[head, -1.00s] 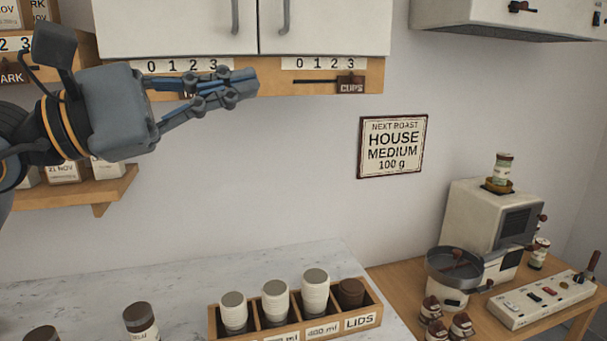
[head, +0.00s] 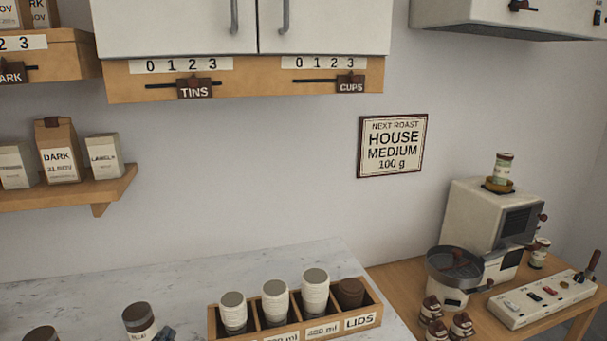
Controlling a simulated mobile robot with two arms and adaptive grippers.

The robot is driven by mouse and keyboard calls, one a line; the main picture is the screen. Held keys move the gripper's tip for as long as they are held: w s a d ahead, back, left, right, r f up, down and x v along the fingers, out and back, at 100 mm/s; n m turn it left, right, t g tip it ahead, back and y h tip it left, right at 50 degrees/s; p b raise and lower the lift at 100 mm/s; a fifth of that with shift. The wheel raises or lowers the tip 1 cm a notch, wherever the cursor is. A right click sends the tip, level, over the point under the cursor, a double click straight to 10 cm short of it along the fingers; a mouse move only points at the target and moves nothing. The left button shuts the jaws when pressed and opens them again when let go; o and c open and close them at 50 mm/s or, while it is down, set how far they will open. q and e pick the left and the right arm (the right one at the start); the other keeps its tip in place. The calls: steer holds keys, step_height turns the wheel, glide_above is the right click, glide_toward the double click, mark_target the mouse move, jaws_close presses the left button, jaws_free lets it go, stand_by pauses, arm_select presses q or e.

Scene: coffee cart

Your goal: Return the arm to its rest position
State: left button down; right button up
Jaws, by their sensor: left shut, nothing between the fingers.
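Only a small blue-grey tip of my left gripper (head: 167,333) shows, at the bottom edge of the head view beside a brown-lidded jar (head: 139,321). The gripper is shut with nothing held. I cannot tell whether it touches the jar. The rest of the left arm is out of the picture. My right gripper is not in view.
A wooden cup and lid box (head: 372,316) stands on the marble counter (head: 75,300). Above it hang a white cabinet (head: 180,30) with TINS (head: 194,88) and CUPS (head: 351,84) sliders. A shelf (head: 75,190) holds bags at left; a roaster (head: 475,225) stands at right.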

arm_select(q)
steer(key=s+d+f+n+g+h, duration=0.1)
steer(key=s+d+f+n+g, duration=0.1)
steer(key=s+f+g, duration=0.7)
steer(key=s+d+f+n+g+h, duration=0.2)
steer(key=s+f+n+g, duration=0.1)
steer(key=s+f, duration=1.05)
step_height(320, 180, down, 25)
steer(key=s+g, duration=0.1)
steer(key=s, duration=0.2)
steer(key=s+a+f+g, duration=0.1)
steer(key=s+a+f, duration=0.1)
steer(key=s+f, duration=1.4)
steer(key=shift+s+a+m, duration=0.2)
steer(key=shift+a+m, duration=0.1)
steer(key=shift+a, duration=0.1)
